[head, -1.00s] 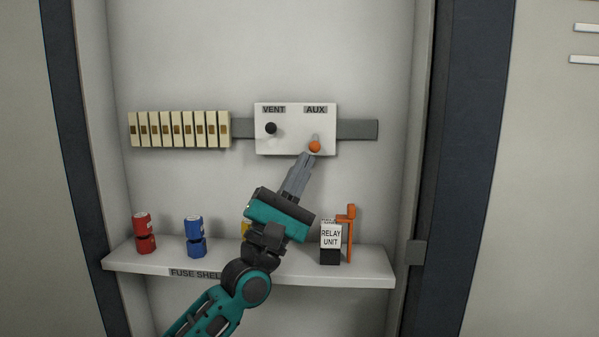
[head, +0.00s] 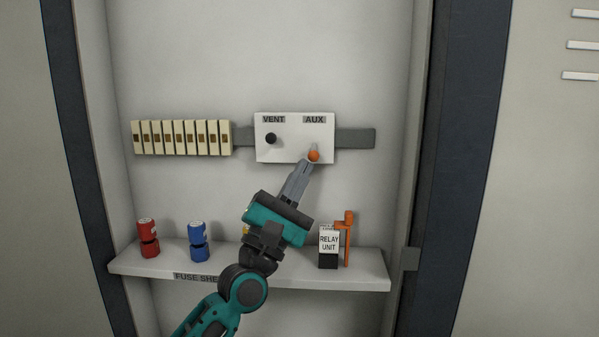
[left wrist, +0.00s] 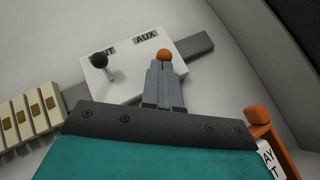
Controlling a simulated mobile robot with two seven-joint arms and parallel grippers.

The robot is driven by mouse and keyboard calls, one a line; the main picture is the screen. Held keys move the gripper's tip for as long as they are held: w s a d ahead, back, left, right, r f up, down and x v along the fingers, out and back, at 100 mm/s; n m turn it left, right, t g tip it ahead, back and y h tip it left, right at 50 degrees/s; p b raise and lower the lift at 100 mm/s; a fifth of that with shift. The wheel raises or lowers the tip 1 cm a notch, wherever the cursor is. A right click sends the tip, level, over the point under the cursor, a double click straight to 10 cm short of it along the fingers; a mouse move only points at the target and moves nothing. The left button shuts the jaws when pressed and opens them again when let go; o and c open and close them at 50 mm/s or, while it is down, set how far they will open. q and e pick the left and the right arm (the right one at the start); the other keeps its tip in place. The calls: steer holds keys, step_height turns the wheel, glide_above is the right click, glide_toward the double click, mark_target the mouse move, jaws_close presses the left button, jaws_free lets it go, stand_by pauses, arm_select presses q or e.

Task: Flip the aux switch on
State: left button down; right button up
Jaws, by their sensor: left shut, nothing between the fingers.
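The aux switch (head: 313,156) has an orange knob and sits under the AUX label on a white switch panel (head: 291,151). Its knob hangs low, below the short lever. The knob also shows in the left wrist view (left wrist: 164,55), right at my fingertips. My left gripper (head: 306,165) is shut and empty, its tips just below the orange knob; I cannot tell whether they touch it. The vent switch (head: 271,138) with a black knob is to the left on the same panel; it also shows in the left wrist view (left wrist: 99,60). My right gripper is not in view.
A row of cream breakers (head: 182,138) is left of the panel on a grey rail (head: 355,139). Below, a shelf (head: 360,283) holds a red fuse (head: 149,238), a blue fuse (head: 198,241) and a relay unit (head: 329,242) beside an orange handle (head: 347,233). Cabinet walls stand at both sides.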

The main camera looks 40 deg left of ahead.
arm_select(q)
steer(key=r+p, duration=0.1)
steer(key=s+r+p, duration=0.1)
steer(key=shift+s+d+r+p, duration=0.15)
steer(key=shift+d+r+p, duration=0.15)
steer(key=shift+d+r, duration=0.1)
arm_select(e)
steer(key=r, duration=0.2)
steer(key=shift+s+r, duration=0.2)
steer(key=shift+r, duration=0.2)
arm_select(q)
steer(key=shift+s+f, duration=0.1)
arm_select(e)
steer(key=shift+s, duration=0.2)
